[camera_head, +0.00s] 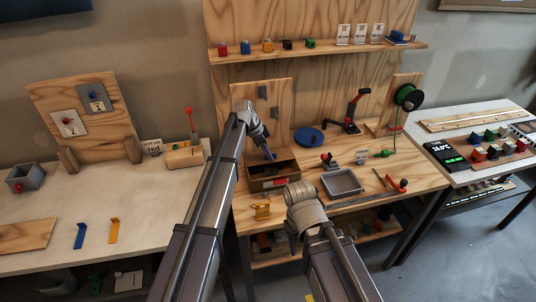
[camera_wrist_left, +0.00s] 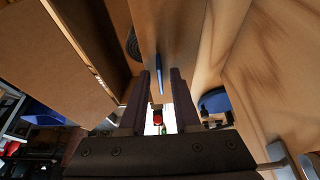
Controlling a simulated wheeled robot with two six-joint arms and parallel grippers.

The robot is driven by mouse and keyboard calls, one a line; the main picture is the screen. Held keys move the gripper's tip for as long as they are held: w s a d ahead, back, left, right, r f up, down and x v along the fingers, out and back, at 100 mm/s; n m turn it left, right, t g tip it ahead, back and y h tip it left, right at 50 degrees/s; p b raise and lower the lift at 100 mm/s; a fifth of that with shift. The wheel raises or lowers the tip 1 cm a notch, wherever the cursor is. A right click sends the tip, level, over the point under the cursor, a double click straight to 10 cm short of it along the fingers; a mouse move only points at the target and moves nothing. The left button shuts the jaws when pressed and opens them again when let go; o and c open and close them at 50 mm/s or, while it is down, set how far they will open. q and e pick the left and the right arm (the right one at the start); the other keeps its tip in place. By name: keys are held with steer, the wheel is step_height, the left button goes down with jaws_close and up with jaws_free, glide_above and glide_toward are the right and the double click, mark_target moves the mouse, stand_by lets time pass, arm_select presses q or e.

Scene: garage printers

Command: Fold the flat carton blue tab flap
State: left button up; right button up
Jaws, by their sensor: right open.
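The brown carton (camera_head: 287,168) sits open on the wooden bench, with a dark interior and a red-and-white label on its front. My left gripper (camera_head: 268,154) points down at the carton's back left part. In the left wrist view, my left gripper (camera_wrist_left: 161,78) has its two fingers apart, and the narrow blue tab (camera_wrist_left: 160,62) shows at the gap between the fingertips. I cannot tell whether either finger touches it. Brown carton panels (camera_wrist_left: 65,60) fill the left of that view. My right gripper (camera_head: 292,240) hangs low in front of the bench, partly hidden by its wrist, and is empty.
A green spool (camera_head: 408,97) hangs at right. The left table (camera_head: 130,195) has free room in its middle.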

arm_select(q)
jaws_close()
stand_by(0.3)
steer(key=shift+w+a+r, duration=0.1)
steer(key=shift+w+r, duration=0.05)
steer(key=shift+w, duration=0.1)
steer(key=shift+r+g, duration=0.15)
steer(key=shift+g, duration=0.45)
steer(key=shift+o, duration=0.7)
jaws_free()
